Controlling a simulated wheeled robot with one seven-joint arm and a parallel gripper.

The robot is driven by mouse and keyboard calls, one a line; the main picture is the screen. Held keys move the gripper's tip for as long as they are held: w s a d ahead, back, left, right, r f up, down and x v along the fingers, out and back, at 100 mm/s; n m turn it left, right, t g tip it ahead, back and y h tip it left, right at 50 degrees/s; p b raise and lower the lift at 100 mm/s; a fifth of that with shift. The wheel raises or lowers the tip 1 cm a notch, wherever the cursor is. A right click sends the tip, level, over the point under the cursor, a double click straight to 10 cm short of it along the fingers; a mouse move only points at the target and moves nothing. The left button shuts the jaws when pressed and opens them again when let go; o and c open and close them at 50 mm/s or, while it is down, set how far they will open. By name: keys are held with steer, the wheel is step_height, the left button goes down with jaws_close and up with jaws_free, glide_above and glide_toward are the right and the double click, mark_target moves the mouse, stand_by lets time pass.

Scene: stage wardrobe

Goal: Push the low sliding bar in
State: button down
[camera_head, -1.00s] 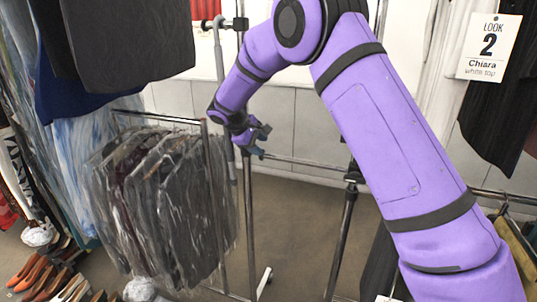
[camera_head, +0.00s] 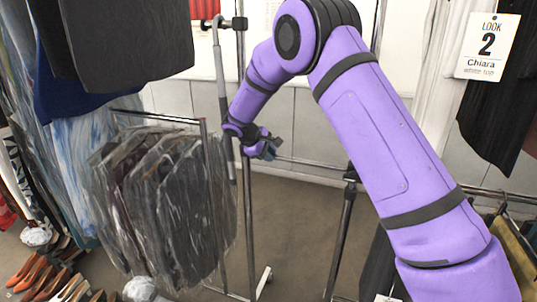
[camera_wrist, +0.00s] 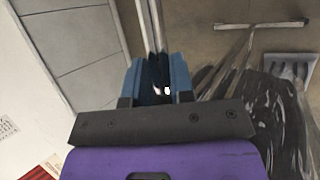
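The low bar (camera_head: 155,116) is a thin metal rail on the left of the head view. Dark garments in clear plastic covers (camera_head: 165,200) hang from it. Its near end stands to the left of my gripper (camera_head: 268,148), with a gap between. I see nothing clearly held. Whether a finger touches an upright cannot be told.
A rack upright (camera_head: 247,220) stands close to my gripper. Another rack post (camera_head: 342,235) and a horizontal rail (camera_head: 310,163) are to the right. Dark clothes (camera_head: 125,40) hang at upper left. Shoes (camera_head: 35,275) lie lower left. Bare floor (camera_head: 300,225) is between the posts.

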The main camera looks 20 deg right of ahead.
mark_target(332, 165)
steer(key=s+d, duration=0.4)
steer(key=d, duration=0.1)
steer(key=s+d, duration=0.4)
steer(key=d, duration=0.2)
steer(key=s+d, duration=0.4)
steer(key=d, duration=0.2)
steer(key=shift+s, duration=0.25)
steer(key=c, duration=1)
jaws_free()
steer(key=v, duration=1)
steer(key=shift+a+r, duration=0.2)
steer(key=shift+r, duration=0.1)
